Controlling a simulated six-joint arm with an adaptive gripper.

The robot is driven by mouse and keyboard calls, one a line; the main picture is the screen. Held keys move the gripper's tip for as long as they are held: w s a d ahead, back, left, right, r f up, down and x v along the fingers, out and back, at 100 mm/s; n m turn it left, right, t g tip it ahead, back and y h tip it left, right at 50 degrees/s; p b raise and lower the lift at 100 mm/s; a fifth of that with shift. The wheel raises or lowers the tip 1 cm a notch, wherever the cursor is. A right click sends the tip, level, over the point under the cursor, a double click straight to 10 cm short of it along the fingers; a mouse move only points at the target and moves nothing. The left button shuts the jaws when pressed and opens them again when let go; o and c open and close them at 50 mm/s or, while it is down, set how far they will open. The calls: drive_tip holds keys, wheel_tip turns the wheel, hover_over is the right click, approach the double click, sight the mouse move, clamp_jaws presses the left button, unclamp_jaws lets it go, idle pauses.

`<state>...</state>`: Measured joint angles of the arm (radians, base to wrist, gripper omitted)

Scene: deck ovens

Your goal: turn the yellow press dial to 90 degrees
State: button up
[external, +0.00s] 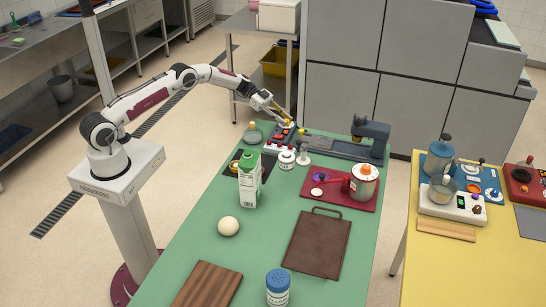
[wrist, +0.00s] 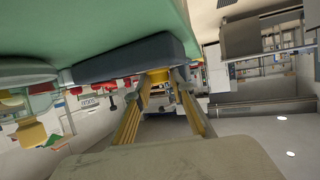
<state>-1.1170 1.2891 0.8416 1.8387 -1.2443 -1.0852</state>
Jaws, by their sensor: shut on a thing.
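The press (external: 345,149) is a long dark blue-grey device with an upright block at its right end, at the far end of the green table. A small yellow dial (wrist: 157,77) shows on the press body (wrist: 125,60) in the wrist view, which sees the scene upside down. My gripper (external: 291,121) reaches down at the left end of the press. In the wrist view its two yellow fingers (wrist: 161,80) are on either side of the dial and shut on it. The dial's angle marks cannot be read.
A brown board (external: 317,245) lies in front.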

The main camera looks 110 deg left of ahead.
drive_tip(key=shift+a+m+g+h, duration=0.1)
drive_tip(key=shift+m+g+h, duration=0.3)
drive_tip(key=shift+m+h, duration=0.3)
idle(0.7)
drive_tip(key=o, duration=1.1)
drive_tip(key=shift+c, duration=0.2)
drive_tip(key=v, duration=1.2)
drive_tip(key=shift+f, duration=0.1)
